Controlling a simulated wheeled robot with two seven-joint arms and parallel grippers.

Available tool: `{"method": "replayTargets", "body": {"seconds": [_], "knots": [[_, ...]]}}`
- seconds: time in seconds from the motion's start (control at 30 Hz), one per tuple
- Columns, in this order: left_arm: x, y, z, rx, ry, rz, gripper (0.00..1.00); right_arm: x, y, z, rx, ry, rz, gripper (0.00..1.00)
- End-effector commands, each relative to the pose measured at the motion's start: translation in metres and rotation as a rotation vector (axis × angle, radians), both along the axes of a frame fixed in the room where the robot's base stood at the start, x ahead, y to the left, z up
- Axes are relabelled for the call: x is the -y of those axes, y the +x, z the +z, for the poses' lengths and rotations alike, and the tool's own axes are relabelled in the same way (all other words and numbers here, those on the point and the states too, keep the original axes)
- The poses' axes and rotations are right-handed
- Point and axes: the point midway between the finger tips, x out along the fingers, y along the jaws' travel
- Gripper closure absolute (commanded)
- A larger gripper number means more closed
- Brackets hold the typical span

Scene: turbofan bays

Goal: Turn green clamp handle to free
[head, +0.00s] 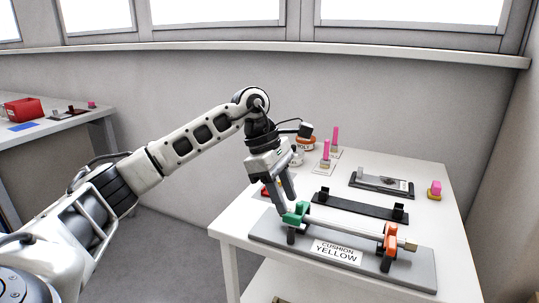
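The green clamp (296,215) sits at the left end of a white tube (345,227) on a grey fixture plate (262,226) on the white table. My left gripper (288,206) points down at the green clamp, its fingertips right at it and hiding part of it. A gap shows between the two fingers, but I cannot tell whether they press on the handle. The orange clamp (390,240) holds the tube's right end, with a brass-coloured end piece beyond it. A label on the plate reads "CUSHION YELLOW" (337,252). My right gripper is not in view.
Behind the fixture lie a black rail (350,206) with two black supports and a grey tray (381,184). Pink pegs (326,150), an orange-labelled container (305,145) and a pink block (436,187) stand farther off. A side table at left holds a red bin (22,109).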

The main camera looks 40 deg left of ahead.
Motion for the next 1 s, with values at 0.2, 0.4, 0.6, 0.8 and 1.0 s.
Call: {"method": "replayTargets", "body": {"seconds": [0.2,0.4,0.6,0.8,1.0], "knots": [[-0.021,-0.004,0.053,0.006,-0.002,0.001,0.64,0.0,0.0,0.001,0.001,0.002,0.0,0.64],[-0.036,-0.008,0.092,0.006,-0.002,0.001,0.64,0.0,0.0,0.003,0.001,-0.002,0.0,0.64],[-0.044,-0.01,0.112,0.003,-0.001,-0.001,0.64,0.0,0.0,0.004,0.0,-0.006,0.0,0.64],[-0.046,-0.011,0.115,0.001,-0.001,-0.002,0.64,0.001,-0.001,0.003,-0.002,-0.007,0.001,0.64],[-0.046,-0.01,0.115,0.001,-0.001,-0.002,0.64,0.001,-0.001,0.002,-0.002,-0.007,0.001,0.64]]}}
